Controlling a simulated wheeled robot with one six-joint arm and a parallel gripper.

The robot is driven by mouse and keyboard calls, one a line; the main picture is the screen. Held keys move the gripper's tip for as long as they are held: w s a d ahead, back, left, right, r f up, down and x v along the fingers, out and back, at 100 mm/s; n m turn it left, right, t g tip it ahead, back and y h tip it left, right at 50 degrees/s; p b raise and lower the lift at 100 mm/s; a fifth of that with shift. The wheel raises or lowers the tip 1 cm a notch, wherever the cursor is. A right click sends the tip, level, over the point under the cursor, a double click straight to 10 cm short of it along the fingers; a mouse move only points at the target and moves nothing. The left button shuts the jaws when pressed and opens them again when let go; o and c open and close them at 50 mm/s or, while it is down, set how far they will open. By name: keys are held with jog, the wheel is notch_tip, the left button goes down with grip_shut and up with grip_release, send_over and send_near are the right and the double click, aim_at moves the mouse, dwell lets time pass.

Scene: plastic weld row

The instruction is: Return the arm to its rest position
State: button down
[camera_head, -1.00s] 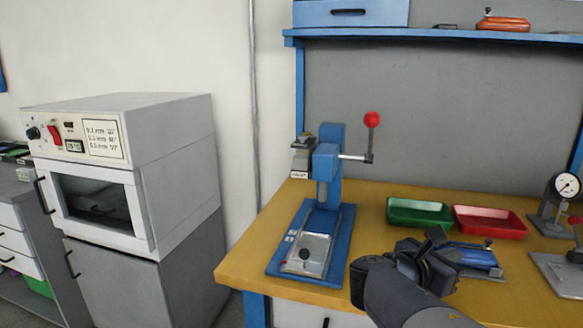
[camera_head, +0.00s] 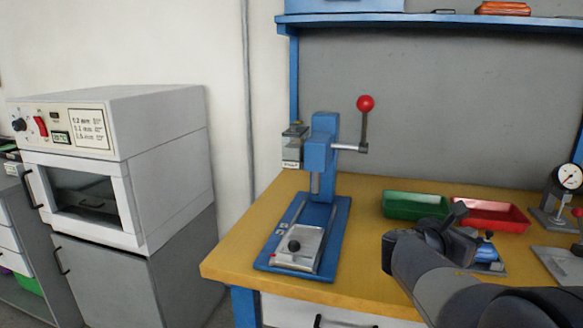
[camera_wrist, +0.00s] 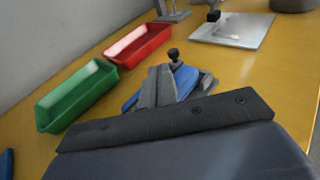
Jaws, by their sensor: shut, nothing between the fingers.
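My gripper (camera_head: 452,220) is at the right of the head view, above the front right part of the yellow workbench (camera_head: 375,262). Its dark fingers look closed with nothing between them. In the wrist view, my gripper (camera_wrist: 160,85) points over a blue fixture (camera_wrist: 185,78) with a black knob. The fixture also shows in the head view (camera_head: 487,254), partly hidden behind my gripper. I cannot tell the exact gap between them. My dark arm reaches in from the lower right.
A blue press (camera_head: 322,165) with a red-knobbed lever stands left of my gripper. Green (camera_head: 415,205) and red (camera_head: 490,215) trays lie behind it. A dial gauge (camera_head: 568,180) stands far right. A white oven (camera_head: 110,170) stands left. A blue shelf (camera_head: 430,20) hangs above.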

jog(key=a, duration=0.2)
jog(key=w+a, duration=0.1)
jog(key=a, duration=0.4)
jog(key=shift+w+a+r, duration=0.2)
jog(key=shift+w, duration=0.1)
jog(key=s+d+p+v, duration=0.1)
jog(key=p+v, duration=0.3)
jog(key=v, duration=0.8)
jog(key=shift+s+a+m+p, duration=0.3)
jog(key=shift+s+a, duration=0.05)
jog(key=shift+s, duration=0.2)
jog(key=shift+d, duration=0.1)
